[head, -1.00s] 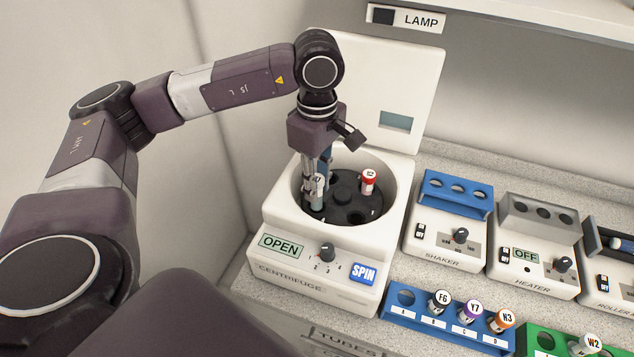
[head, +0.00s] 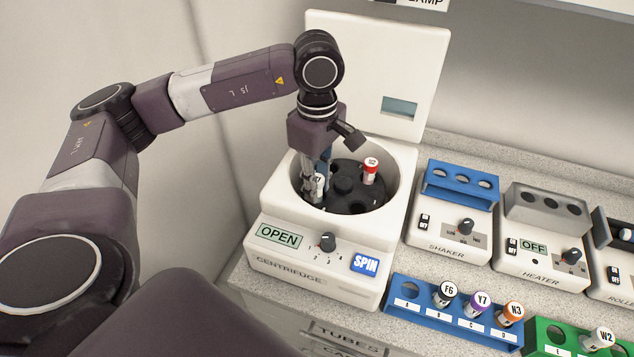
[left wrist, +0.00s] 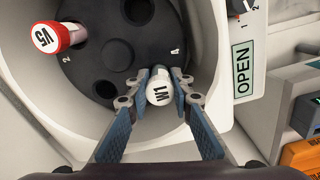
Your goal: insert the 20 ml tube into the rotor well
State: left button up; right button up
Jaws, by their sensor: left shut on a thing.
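The white-capped tube W1 (left wrist: 160,92) is in my left gripper (left wrist: 161,80), whose two fingertips are closed on its sides near the cap. In the head view the tube (head: 319,186) and the left gripper (head: 315,178) are inside the centrifuge bowl, at the left side of the black rotor (head: 352,207). The tube's lower part is hidden, so I cannot tell how deep it sits in a well. Open dark wells show on the rotor (left wrist: 104,62) in the wrist view. My right gripper is not in view.
A red-capped tube V5 (left wrist: 52,38) stands in another rotor well. The centrifuge (head: 312,284) has its lid (head: 378,65) raised and reads OPEN. A blue rack (head: 455,326) with several tubes, a shaker (head: 449,232) and a heater (head: 541,262) are to the right.

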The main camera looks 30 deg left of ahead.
pick_arm(q)
jog(key=o, duration=1)
notch_tip(320, 180, up, 12)
jog(key=shift+f, duration=0.1)
dwell(0.7)
